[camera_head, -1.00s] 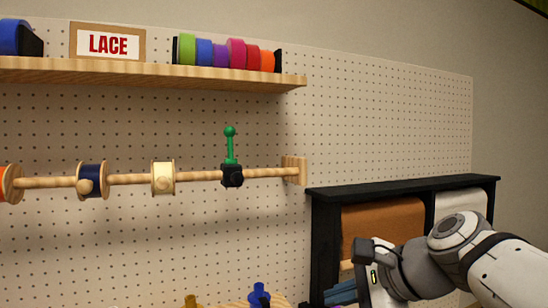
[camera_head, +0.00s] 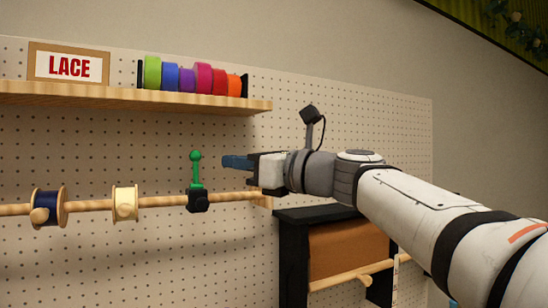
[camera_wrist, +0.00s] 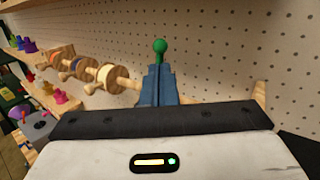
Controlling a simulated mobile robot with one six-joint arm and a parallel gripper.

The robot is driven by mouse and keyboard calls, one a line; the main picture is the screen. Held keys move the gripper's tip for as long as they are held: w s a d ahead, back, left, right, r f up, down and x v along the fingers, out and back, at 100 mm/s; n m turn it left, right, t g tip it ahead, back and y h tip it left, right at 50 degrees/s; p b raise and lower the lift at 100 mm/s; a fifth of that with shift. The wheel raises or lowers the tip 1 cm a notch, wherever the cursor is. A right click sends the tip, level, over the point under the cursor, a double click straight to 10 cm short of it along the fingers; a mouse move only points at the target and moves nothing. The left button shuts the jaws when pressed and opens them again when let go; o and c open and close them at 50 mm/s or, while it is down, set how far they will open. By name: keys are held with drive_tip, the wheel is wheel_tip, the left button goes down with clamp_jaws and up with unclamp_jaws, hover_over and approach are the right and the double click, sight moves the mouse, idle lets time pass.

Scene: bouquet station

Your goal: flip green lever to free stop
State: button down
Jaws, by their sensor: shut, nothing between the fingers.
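The green lever (camera_head: 196,170) stands upright on a black block, the stop (camera_head: 198,201), which sits on the wooden rod (camera_head: 155,204) near its right end. My gripper (camera_head: 226,162) is to the right of the lever's upper part, with its blue fingers pointing left at about the height of the knob. The fingers are shut and empty, and a small gap shows between them and the lever. In the wrist view the lever's green knob (camera_wrist: 160,46) shows just beyond the shut fingers (camera_wrist: 158,84). The fingers hide the stop there.
A navy spool (camera_head: 49,207) and a cream spool (camera_head: 125,203) hang on the rod left of the stop. A shelf (camera_head: 150,98) with colored ribbon rolls (camera_head: 190,77) and a LACE sign (camera_head: 68,67) runs above.

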sight(200, 154)
drive_tip(key=p+x, duration=0.1)
drive_tip(key=x, duration=0.5)
drive_tip(key=shift+w+p, duration=0.1)
drive_tip(key=shift+p, duration=0.25)
drive_tip(key=shift+r, duration=0.1)
drive_tip(key=shift+w+a+r+p, duration=0.1)
drive_tip(key=shift+a+r+p, duration=0.15)
drive_tip(key=shift+r+p, duration=0.1)
drive_tip(key=shift+w+a+f, duration=0.1)
drive_tip(key=shift+w+a, duration=0.2)
drive_tip(key=shift+w, duration=0.45)
drive_tip(key=shift+s, duration=0.1)
drive_tip(key=s+d+r+b, duration=0.1)
drive_tip(key=s+d, duration=0.2)
drive_tip(key=d, duration=0.3)
drive_tip(key=s+d+r+b, duration=0.1)
drive_tip(key=s+d, duration=0.1)
drive_tip(key=d, duration=0.4)
drive_tip(key=shift+s+d+r, duration=0.2)
drive_tip(key=shift+s+d, duration=0.05)
drive_tip(key=shift+s, duration=0.1)
